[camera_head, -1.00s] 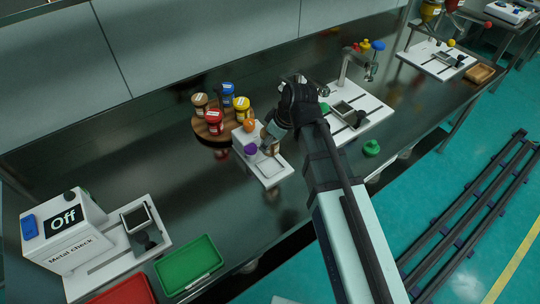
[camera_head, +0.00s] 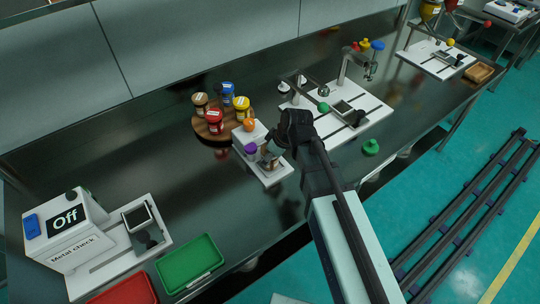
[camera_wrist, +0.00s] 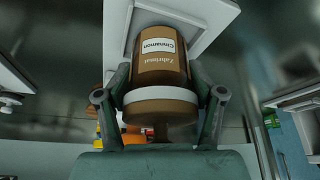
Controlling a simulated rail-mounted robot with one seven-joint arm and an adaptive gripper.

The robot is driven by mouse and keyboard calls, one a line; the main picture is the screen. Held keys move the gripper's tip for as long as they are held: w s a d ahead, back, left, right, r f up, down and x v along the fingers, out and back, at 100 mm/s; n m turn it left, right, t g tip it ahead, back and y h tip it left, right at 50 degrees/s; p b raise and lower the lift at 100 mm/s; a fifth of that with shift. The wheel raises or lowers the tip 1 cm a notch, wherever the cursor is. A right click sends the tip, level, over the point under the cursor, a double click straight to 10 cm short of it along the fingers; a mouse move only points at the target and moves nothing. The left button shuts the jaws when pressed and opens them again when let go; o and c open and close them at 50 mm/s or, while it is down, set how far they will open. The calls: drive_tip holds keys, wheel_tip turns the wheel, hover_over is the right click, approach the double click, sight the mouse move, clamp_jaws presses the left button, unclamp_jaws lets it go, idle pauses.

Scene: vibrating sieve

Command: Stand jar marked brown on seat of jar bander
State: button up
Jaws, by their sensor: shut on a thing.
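My gripper (camera_head: 270,152) is shut on a brown jar (camera_wrist: 160,70), its fingers on both sides near a white band. The jar's label reads "Cinnamon" in the wrist view. In the head view the jar is small and partly hidden by the gripper. It is at the front of a white device with an orange and a purple knob (camera_head: 240,137), which I take for the jar bander. The jar covers part of its pale square seat (camera_head: 272,175). I cannot tell whether the jar touches the seat.
A round wooden board (camera_head: 209,132) behind holds red, yellow, blue and brown-lidded jars. A white slotted station (camera_head: 372,103) stands to the right, with a green knob (camera_head: 371,147) near the front edge. The metal check device (camera_head: 65,235) and a green tray (camera_head: 188,262) are at left.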

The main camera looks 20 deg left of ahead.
drive_tip(key=shift+f, duration=0.15)
drive_tip(key=o, duration=1.2)
drive_tip(key=shift+r, duration=0.25)
drive_tip(key=b+v, duration=0.1)
drive_tip(key=v, duration=1)
drive_tip(key=shift+r, duration=0.4)
drive_tip(key=shift+s+d, duration=0.1)
drive_tip(key=shift+d, duration=0.05)
